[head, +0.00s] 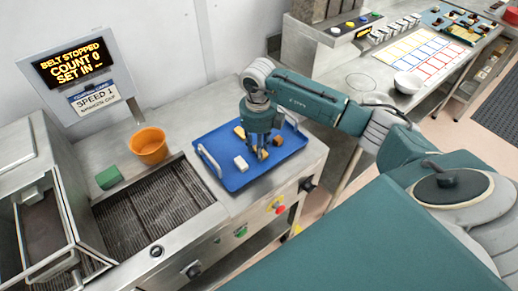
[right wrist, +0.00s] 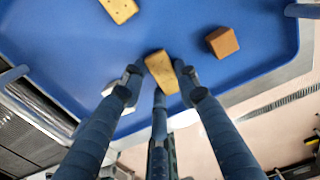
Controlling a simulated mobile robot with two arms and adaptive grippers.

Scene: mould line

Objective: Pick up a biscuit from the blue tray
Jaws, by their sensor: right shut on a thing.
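The blue tray (head: 235,181) with pale handles lies on the steel counter; its blue floor fills much of the right wrist view (right wrist: 70,42). My right gripper (head: 261,151) points down over the tray. In the right wrist view its fingers (right wrist: 160,72) are shut on a tan biscuit (right wrist: 159,65). I cannot tell whether this biscuit is clear of the tray floor. Another tan biscuit (right wrist: 119,9) lies apart on the tray, and shows beside the gripper in the head view (head: 239,131). My left gripper is out of view.
A brown block (right wrist: 222,41) and a white block (head: 241,163) also lie on the tray. Left of it are the stopped belt (head: 150,212), an orange bowl (head: 148,146) and a green block (head: 109,178). A sign (head: 76,62) reads "BELT STOPPED, COUNT 0".

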